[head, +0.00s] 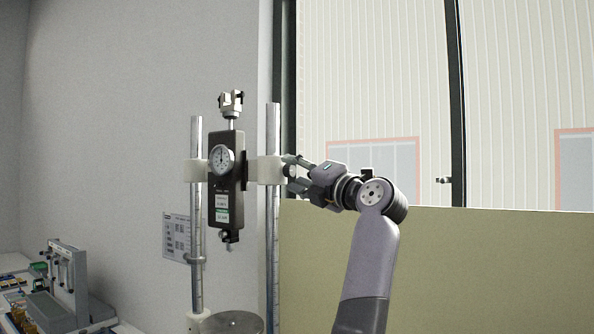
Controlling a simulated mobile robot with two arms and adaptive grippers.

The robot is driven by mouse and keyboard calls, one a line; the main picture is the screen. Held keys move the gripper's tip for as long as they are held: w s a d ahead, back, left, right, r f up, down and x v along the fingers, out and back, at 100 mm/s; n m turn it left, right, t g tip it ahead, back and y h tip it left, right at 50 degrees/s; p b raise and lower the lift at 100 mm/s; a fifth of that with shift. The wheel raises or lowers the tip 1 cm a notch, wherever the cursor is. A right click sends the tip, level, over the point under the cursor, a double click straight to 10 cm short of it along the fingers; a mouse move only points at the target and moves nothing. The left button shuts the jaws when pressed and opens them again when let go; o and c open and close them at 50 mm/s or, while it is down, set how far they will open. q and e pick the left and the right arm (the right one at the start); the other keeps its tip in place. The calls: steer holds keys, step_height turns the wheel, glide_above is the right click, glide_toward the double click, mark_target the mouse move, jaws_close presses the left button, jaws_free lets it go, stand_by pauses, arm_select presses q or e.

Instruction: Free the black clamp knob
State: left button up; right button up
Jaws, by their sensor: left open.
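The hardness tester stand has two upright metal posts (273,220). A dark gauge body (226,190) with a round white dial (221,160) hangs between them on white clamp blocks (263,170). My left gripper (292,173) is open at the right end of the right clamp block, with its fingers pointing left. A small dark part, which looks like the black clamp knob (290,169), shows at the fingertips. The fingers partly hide it, and I cannot tell whether they touch it. My right gripper is not in view.
A round metal plate (233,322) sits at the stand's foot. A printed card (176,238) hangs by the left post. A grey device (68,284) stands on a bench at lower left. A tan panel (480,265) and windows lie behind my arm.

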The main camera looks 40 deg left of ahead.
arm_select(q)
steer(key=shift+d, duration=0.1)
jaws_close()
stand_by(0.5)
steer(key=shift+f, duration=0.1)
steer(key=n, duration=0.1)
steer(key=n+g+y, duration=0.1)
steer(key=n, duration=0.1)
steer(key=shift+w+f+n, duration=0.1)
steer(key=shift+w+n, duration=0.05)
steer(key=shift+n, duration=0.15)
steer(key=shift+w+n+g+y, duration=0.1)
steer(key=shift+n+g+y, duration=0.25)
steer(key=shift+n+g, duration=0.7)
steer(key=shift+n+g+y, duration=0.35)
steer(key=shift+n, duration=1.3)
jaws_free()
